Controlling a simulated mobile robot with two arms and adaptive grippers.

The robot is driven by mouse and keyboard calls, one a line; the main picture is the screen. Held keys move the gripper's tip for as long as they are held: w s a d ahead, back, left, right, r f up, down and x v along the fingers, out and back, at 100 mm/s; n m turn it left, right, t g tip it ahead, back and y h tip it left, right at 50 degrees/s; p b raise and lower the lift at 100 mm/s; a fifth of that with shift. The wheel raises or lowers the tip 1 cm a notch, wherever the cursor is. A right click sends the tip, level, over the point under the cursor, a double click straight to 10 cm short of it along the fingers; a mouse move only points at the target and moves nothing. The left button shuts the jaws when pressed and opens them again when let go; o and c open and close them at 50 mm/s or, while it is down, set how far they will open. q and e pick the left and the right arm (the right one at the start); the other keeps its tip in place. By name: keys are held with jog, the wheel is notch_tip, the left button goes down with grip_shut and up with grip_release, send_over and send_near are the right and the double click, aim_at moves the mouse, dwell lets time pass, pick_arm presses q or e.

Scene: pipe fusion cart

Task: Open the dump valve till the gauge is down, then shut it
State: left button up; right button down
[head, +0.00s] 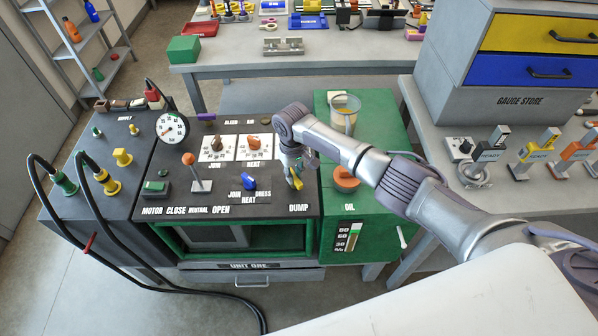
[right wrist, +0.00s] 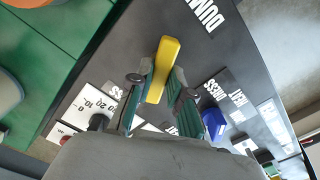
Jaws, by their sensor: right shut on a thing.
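The dump valve's yellow lever (head: 295,180) stands on the dark panel top just above the word DUMP. My right gripper (head: 299,164) reaches down over it from the right, and my wrist hides part of the valve. In the right wrist view the yellow lever (right wrist: 163,68) lies between the two fingers of my right gripper (right wrist: 155,88), which is shut on it. The round white pressure gauge (head: 172,128) stands at the panel's back left; its needle is too small to read surely. My left gripper is not in view.
A blue join/dress switch (head: 249,183) and an orange-knobbed lever (head: 188,160) stand left of the valve. The green oil cabinet (head: 384,155) with an orange cap (head: 346,178) and a clear cup (head: 344,112) is on the right. Black hoses (head: 100,222) loop at the left.

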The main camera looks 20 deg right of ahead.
aim_at(296, 177)
jog(key=n, duration=0.6)
jog(key=shift+d+f, duration=0.1)
jog(key=n, duration=0.6)
dwell(0.5)
jog(key=c, duration=1.1)
grip_release()
jog(key=shift+s+d, duration=0.1)
jog(key=shift+r, duration=0.2)
notch_tip(296, 177, up, 12)
jog(key=shift+f, duration=0.1)
